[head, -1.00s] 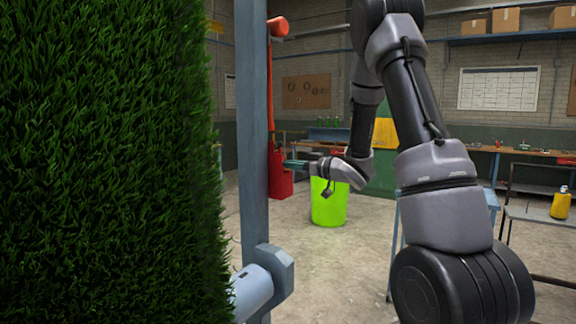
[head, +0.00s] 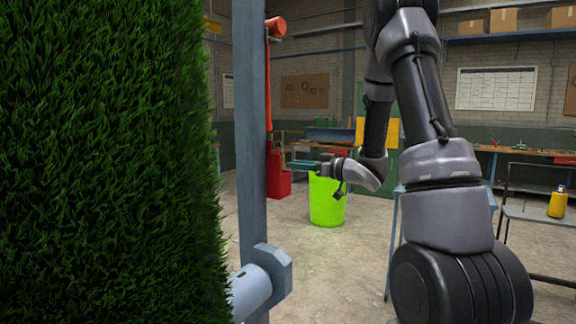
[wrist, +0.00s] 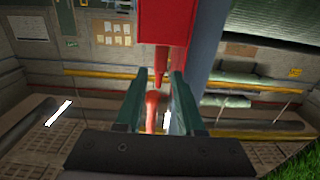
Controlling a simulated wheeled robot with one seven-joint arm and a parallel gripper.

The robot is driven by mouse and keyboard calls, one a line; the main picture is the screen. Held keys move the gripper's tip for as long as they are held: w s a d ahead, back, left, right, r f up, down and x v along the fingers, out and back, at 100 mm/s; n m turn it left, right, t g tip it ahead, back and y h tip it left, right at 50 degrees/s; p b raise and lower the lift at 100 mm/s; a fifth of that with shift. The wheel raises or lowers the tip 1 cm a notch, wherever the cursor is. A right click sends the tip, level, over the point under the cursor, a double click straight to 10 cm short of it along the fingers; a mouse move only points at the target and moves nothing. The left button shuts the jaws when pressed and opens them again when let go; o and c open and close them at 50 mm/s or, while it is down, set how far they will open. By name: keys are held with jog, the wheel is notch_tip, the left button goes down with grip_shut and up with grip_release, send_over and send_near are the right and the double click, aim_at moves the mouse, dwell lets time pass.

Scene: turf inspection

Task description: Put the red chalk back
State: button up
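I cannot make out a red chalk in either view. My gripper (head: 322,168) is small in the head view, pointing left toward the blue-grey post, in front of the green bucket's rim. In the wrist view my gripper (wrist: 162,78) has its two teal fingers well apart, and I see nothing held between them. Through the gap shows a red shape (wrist: 155,105), seemingly background. A red box (wrist: 172,22) hangs beyond the fingertips, beside the post (wrist: 206,45). In the head view the same-looking red box (head: 277,172) is low behind the post, under a long red shaft.
A turf panel (head: 100,160) fills the left. The blue-grey post (head: 250,130) stands beside it, with a pale cylinder (head: 250,292) at its foot. A bright green bucket (head: 327,205) stands on open floor. A yellow bottle (head: 557,203) is on a cart at right.

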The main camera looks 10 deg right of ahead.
jog(key=v, duration=0.7)
jog(key=s+d+r+m+t+h, duration=0.2)
jog(key=d+r+m+h, duration=0.7)
jog(key=h, duration=0.4)
jog(key=s+a+m+g+y, duration=0.1)
jog(key=s+a, duration=0.4)
jog(key=s, duration=0.6)
jog(key=s+a+f+m+g+y, duration=0.1)
jog(key=s+a+m+g, duration=0.2)
jog(key=s, duration=0.9)
jog(key=a+g, duration=0.3)
jog(key=shift+s, duration=0.35)
